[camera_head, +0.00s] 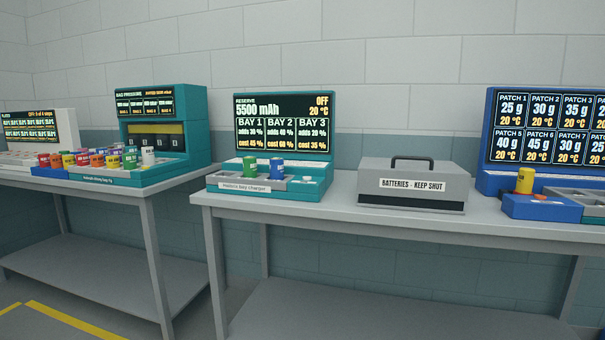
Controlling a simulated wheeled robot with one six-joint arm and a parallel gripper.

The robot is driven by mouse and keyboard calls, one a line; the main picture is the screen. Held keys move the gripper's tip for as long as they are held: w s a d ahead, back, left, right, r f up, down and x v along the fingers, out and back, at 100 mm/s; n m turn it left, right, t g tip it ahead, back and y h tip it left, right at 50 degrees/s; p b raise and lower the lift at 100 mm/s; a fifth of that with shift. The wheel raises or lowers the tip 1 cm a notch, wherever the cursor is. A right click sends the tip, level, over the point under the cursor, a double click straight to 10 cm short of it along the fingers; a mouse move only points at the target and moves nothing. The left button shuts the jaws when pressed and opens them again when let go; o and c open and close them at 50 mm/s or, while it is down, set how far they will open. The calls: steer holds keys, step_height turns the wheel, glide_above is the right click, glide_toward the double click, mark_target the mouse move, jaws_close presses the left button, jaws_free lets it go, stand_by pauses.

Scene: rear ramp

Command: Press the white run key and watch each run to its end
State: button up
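My gripper is not in view. No white run key can be made out for certain. A teal bay charger (214,181) stands on the middle bench. Its screen (284,122) reads reserve 5500 mAh, OFF, 20 °C, with bays 1 to 3 listed.
A grey box (415,183) labelled "BATTERIES - KEEP SHUT" is closed on the middle bench (350,213). On the left bench (120,187) stand a teal machine (195,130) with several coloured cylinders and a pale device (66,127). Floor shows at lower left, with yellow lines (70,319).

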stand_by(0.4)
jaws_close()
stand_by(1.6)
